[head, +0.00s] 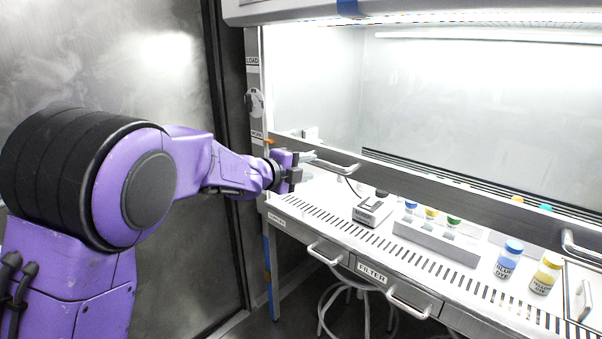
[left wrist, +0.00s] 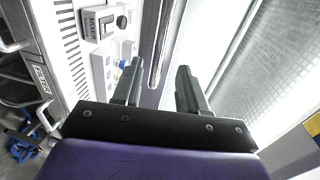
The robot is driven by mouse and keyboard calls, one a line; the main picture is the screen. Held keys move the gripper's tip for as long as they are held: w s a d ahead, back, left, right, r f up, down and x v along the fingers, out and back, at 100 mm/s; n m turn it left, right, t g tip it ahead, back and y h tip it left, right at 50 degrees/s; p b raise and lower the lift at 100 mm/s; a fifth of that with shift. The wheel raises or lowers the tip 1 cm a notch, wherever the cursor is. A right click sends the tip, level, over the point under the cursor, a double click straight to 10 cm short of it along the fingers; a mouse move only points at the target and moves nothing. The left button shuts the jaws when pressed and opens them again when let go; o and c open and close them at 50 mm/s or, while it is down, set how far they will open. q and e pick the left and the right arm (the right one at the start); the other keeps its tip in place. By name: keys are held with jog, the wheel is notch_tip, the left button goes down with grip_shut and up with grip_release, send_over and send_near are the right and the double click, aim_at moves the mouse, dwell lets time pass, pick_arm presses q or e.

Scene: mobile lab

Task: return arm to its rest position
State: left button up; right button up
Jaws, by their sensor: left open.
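My left arm, purple and black, comes in from the left in the head view and reaches toward the left end of the fume hood. My left gripper (head: 300,170) is near the left end of the hood's sash handle (head: 335,165). In the left wrist view its two dark fingers (left wrist: 158,90) stand apart with nothing held between them. The sash rail shows behind the fingers in that view; whether a finger touches it I cannot tell. My right gripper is not in view.
On the hood's work surface stand a mixer (head: 373,211), a rack (head: 436,240) with small capped vials, a blue dye bottle (head: 508,260) and a yellow dye bottle (head: 546,272). Drawers with bar handles (head: 408,303) are below. A stool (head: 345,305) stands underneath. A metal wall is at left.

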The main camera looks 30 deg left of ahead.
pick_arm(q)
jog(key=shift+v, duration=1.1)
jog(key=shift+f, duration=0.1)
